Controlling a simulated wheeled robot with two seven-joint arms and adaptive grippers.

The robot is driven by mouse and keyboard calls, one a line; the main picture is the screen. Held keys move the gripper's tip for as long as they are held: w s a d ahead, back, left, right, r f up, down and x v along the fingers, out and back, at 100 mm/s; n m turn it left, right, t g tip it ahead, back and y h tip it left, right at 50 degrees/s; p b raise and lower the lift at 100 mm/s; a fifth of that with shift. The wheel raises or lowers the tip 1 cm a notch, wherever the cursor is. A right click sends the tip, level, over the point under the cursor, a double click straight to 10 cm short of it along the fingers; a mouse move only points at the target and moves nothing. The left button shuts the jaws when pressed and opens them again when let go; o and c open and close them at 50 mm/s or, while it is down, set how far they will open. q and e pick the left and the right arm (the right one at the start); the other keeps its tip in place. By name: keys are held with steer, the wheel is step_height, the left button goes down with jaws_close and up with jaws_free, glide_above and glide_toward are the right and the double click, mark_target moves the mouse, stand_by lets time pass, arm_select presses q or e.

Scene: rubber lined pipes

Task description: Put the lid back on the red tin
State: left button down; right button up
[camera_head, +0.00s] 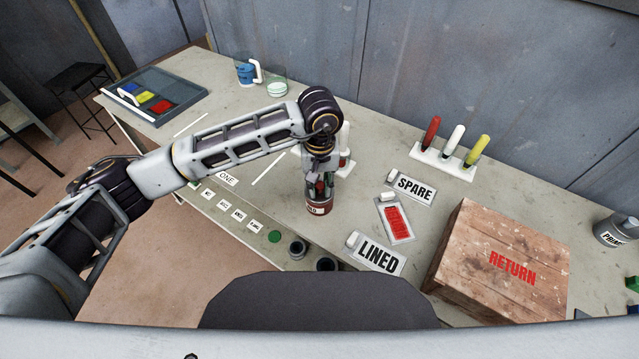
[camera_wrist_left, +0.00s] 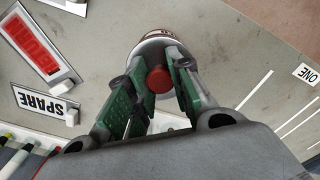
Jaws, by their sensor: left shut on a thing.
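The red tin (camera_head: 319,208) stands upright on the table in the head view, right under my left gripper (camera_head: 319,188). In the left wrist view, a pale round lid with a red knob (camera_wrist_left: 158,79) lies between the green finger pads of my left gripper (camera_wrist_left: 155,85). The gripper is shut on the knob. A strip of the tin's red rim and label (camera_wrist_left: 162,34) shows beyond the lid's far edge. The fingers hide most of the lid, and I cannot tell whether it rests flat on the tin. My right gripper is not in view.
A wooden RETURN crate (camera_head: 500,262), LINED sign (camera_head: 376,254), SPARE sign (camera_head: 409,187) and red card (camera_head: 396,219) lie right of the tin. A rack (camera_head: 443,162) of coloured tubes stands behind.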

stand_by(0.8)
arm_select(q)
steer(key=shift+b, duration=0.5)
stand_by(0.5)
steer(key=c, duration=1.2)
jaws_free()
steer(key=o, duration=0.5)
steer(key=shift+r, duration=0.15)
